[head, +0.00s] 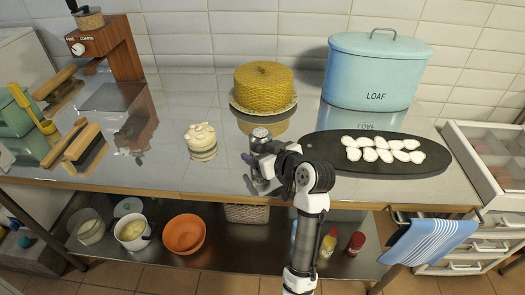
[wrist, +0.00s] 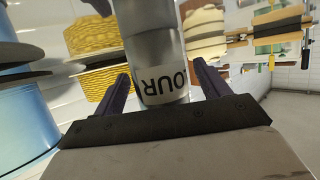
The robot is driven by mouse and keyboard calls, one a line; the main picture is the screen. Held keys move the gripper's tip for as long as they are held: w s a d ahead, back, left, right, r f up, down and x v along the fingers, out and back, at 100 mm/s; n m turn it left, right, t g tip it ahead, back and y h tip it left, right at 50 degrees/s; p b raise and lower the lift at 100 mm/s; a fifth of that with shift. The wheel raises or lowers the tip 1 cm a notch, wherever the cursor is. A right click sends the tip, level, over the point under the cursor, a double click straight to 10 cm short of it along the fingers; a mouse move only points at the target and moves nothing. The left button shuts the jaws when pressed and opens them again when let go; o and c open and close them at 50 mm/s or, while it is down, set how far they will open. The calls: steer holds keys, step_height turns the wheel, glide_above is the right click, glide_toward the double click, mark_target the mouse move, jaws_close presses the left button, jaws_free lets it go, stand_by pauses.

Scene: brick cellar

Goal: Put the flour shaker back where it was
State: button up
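The flour shaker (head: 261,135) is a grey metal cylinder, upright near the table's front edge in the head view. In the wrist view the shaker (wrist: 160,48) appears upside down, with the letters "OUR" showing on a pale label. My gripper (head: 264,158) is at the shaker in the head view. In the wrist view, the dark fingers of my gripper (wrist: 162,72) are on either side of it, with a narrow gap seen at each side. The gripper and wrist hide part of the shaker in the head view, so its contact with the table is unclear.
A small cream cake (head: 201,141) stands left of the shaker; a yellow cake (head: 264,85) is behind. A dark oval board (head: 325,150) with white slices lies close on the right, before a blue LOAF bin (head: 375,75).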

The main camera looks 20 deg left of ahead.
steer(key=shift+r, duration=0.3)
steer(key=b+v, duration=0.1)
steer(key=v, duration=1.1)
